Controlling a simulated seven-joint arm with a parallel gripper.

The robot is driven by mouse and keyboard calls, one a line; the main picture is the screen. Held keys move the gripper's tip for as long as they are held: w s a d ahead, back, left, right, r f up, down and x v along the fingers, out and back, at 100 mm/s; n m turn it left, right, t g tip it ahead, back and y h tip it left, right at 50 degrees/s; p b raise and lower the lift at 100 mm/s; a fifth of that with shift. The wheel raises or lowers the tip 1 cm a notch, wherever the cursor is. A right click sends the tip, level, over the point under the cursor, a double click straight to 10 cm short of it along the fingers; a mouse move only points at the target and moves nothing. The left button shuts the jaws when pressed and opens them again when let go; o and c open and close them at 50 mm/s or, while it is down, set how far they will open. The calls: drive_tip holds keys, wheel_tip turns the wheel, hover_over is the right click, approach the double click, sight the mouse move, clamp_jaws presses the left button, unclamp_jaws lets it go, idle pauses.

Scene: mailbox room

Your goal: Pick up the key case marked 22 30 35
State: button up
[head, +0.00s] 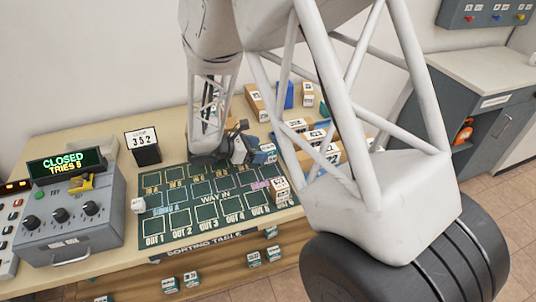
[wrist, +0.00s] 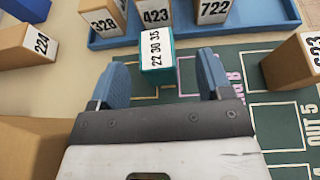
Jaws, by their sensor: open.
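The key case marked 22 30 35 (wrist: 157,57) is a small teal block with a white label on its top face. In the wrist view it lies between and just beyond my two blue fingertips, with a gap on each side. My gripper (wrist: 162,66) is open and empty, and neither finger appears to touch the case. In the head view my gripper (head: 241,150) is low over the back right of the dark green sorting mat (head: 160,203). A teal-blue block beside it there is probably the case, but its label is too small to read.
A blue tray (wrist: 115,42) with boxes marked 328, 423 and 722 stands just beyond the case. A 224 box (wrist: 27,45) is at left, and a box ending in 23 (wrist: 293,65) at right. A brown box (wrist: 35,150) is close at lower left. Bare mat lies between.

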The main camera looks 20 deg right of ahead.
sight(263, 149)
drive_tip(key=shift+d, duration=0.1)
drive_tip(key=shift+x, duration=2.55)
drive_tip(key=shift+w, duration=0.15)
drive_tip(key=c, duration=1)
